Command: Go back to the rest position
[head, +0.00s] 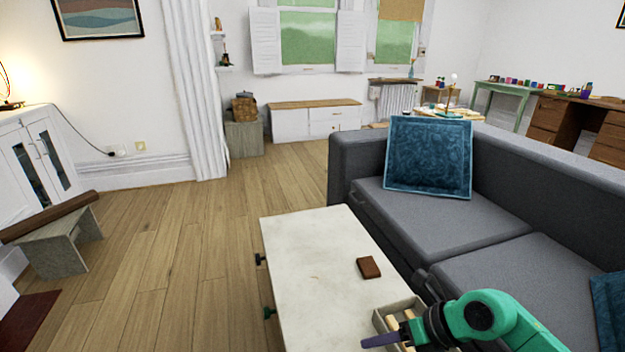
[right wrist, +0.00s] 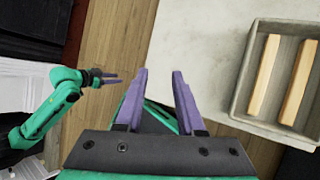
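My right gripper (head: 372,341) is in the bottom of the head view, over the near end of the white table and beside a small grey tray (head: 378,318). In the right wrist view its two purple fingers (right wrist: 158,74) are apart with nothing between them. My left gripper (right wrist: 112,78) shows in the right wrist view at the left, its two thin purple fingers slightly apart and empty. It is away from the table, over the floor side. The left gripper is not seen in the head view.
The white table (head: 310,250) carries a small brown block (head: 369,267) and the tray, which holds wooden bars (right wrist: 266,75). A grey sofa (head: 440,215) stands close on the right. Open wooden floor (head: 190,250) lies to the left, with a low bench (head: 60,240) farther left.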

